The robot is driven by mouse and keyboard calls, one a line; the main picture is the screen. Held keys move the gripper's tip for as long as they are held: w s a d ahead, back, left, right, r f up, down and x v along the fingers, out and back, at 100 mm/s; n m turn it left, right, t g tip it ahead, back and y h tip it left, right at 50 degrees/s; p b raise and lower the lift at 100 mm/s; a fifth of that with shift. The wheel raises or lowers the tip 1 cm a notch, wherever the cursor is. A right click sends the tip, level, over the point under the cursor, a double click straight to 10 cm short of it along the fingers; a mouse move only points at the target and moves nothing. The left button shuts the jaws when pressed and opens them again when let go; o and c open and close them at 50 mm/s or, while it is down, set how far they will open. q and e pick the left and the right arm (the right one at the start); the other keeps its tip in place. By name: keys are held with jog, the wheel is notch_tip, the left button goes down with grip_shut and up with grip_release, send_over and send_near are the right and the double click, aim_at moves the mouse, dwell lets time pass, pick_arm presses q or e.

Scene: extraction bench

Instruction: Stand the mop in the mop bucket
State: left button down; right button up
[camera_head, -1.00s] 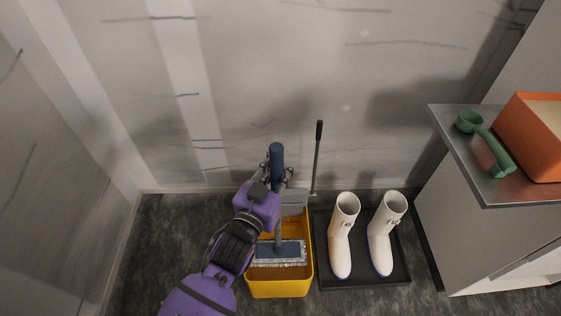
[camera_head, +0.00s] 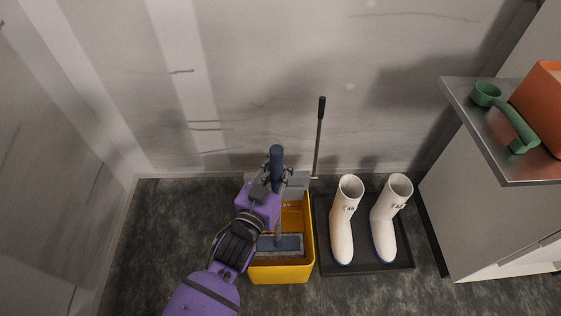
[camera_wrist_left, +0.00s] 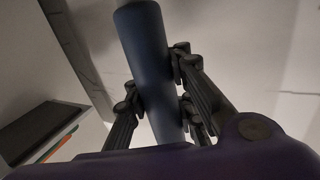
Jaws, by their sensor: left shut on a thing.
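The mop has a blue handle grip (camera_head: 276,156) and a flat blue head with a pale fringe (camera_head: 281,243). My left gripper (camera_head: 275,174) is shut around the blue grip, near its top. The wrist view shows the fingers on both sides of the mop handle (camera_wrist_left: 150,70). The mop stands about upright. Its head is within the outline of the yellow mop bucket (camera_head: 283,273), low between the walls; I cannot tell whether it touches the bottom. My arm hides the bucket's left side. My right gripper is not in view.
White boots (camera_head: 342,228) stand on a black tray (camera_head: 366,266) right of the bucket. A thin dark-handled rod (camera_head: 319,135) rises behind the bucket. A metal-topped cabinet (camera_head: 483,134) at right holds a green scoop (camera_head: 507,118) and an orange box (camera_head: 541,105). Floor is clear at left.

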pick_arm(q)
notch_tip(320, 180, down, 2)
jog(key=shift+f+b, duration=0.2)
jog(key=shift+b, duration=0.5)
notch_tip(320, 180, down, 11)
jog(key=b, duration=0.6)
jog(key=shift+r, duration=0.15)
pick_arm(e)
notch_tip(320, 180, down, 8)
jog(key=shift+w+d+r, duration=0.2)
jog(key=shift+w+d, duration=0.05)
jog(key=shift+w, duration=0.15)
pick_arm(q)
jog(key=c, duration=1.4)
grip_release()
jog(key=shift+f, duration=0.25)
jog(key=shift+c, duration=0.6)
